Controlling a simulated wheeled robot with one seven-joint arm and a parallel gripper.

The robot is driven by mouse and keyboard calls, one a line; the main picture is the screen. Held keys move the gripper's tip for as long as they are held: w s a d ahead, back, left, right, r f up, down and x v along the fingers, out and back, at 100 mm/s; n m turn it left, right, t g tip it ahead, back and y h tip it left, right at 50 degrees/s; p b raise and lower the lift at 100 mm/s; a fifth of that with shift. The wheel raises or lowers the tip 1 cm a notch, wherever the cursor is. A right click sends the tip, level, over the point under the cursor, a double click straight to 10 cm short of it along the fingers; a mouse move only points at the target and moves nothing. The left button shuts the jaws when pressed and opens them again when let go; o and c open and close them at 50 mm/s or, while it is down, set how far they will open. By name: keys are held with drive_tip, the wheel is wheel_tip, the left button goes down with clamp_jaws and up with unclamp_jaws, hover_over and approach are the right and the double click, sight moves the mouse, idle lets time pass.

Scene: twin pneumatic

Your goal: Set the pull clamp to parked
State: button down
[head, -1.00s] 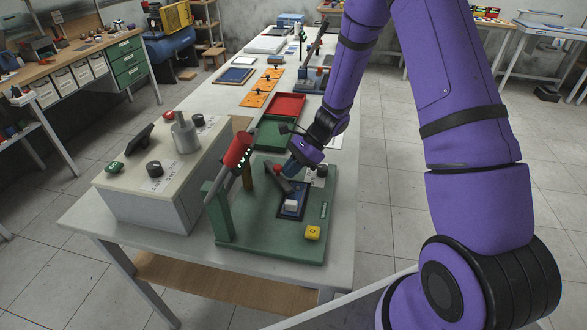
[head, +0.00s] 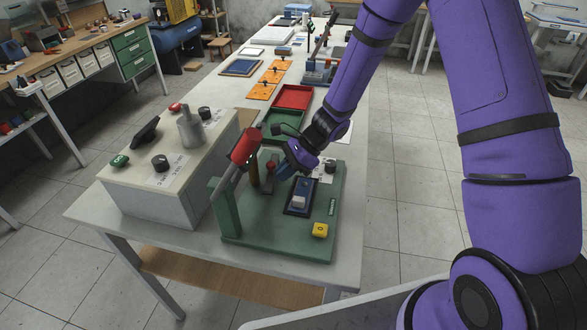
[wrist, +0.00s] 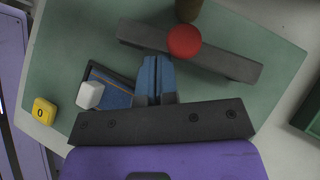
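A green board (head: 270,238) carries the clamp hardware. A lever with a thick red grip (head: 244,148) leans up from a green post (head: 224,208) at its left side. A small red knob (head: 271,167) stands on a dark grey bar; in the wrist view the round red knob (wrist: 185,41) sits on the grey bar (wrist: 235,66). I cannot tell which of these is the pull clamp. My gripper (head: 282,173) is low over the board beside the bar. Its blue fingers (wrist: 157,62) are together in the wrist view, seemingly empty, with tips close to the bar; contact is unclear.
A dark-rimmed blue plate (head: 303,190) with a white block (head: 299,202) lies right of the gripper. A yellow cube (head: 320,230) sits near the board's front right. A control box (head: 150,205) stands left. Red (head: 293,97) and green (head: 290,133) trays lie behind.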

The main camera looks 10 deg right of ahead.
sight(270, 176)
drive_tip(key=shift+a, duration=1.2)
drive_tip(key=shift+w+a, duration=0.2)
drive_tip(key=shift+a, duration=0.5)
